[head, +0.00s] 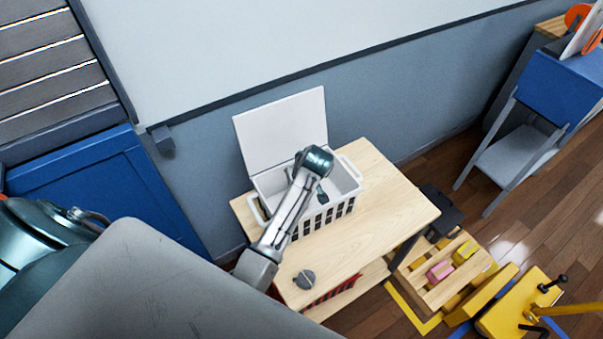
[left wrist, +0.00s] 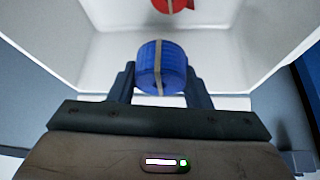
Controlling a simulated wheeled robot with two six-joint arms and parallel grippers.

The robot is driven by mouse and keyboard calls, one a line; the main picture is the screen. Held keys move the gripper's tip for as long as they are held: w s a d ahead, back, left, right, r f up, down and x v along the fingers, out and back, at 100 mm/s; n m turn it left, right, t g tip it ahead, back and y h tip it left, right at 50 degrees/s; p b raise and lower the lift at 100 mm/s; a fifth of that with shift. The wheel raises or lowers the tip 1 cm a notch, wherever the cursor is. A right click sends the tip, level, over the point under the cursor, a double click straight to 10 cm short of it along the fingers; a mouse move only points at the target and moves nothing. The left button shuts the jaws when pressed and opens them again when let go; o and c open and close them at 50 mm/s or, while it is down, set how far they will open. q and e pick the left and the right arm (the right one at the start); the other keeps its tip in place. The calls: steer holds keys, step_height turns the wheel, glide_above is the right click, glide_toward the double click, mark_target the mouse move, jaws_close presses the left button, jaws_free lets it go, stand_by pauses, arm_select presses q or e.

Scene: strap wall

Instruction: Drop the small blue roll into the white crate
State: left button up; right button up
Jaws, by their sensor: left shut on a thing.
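The white crate (head: 340,183) stands on the light wooden table with its lid raised against the wall. My left arm reaches over the crate in the head view, where its wrist covers the gripper and the blue roll. In the left wrist view, the small blue roll (left wrist: 160,62), with a tan band around it, sits between the fingers of my left gripper (left wrist: 160,86), which is shut on it. White crate walls (left wrist: 248,45) surround the view behind the roll. My right gripper is in neither view.
A red roll (left wrist: 174,4) with a tan band lies inside the crate. A dark grey round object (head: 304,279) is near the front of the wooden table (head: 385,215).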

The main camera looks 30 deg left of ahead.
arm_select(q)
steer(key=o, duration=1.1)
steer(key=shift+c, duration=0.2)
steer(key=shift+r, duration=0.1)
steer(key=b+v, duration=0.3)
steer(key=v, duration=0.7)
steer(key=shift+d+r, duration=0.15)
steer(key=shift+r, duration=0.1)
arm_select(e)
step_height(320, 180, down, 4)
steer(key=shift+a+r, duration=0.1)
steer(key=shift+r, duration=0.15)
arm_select(q)
steer(key=shift+s, duration=0.15)
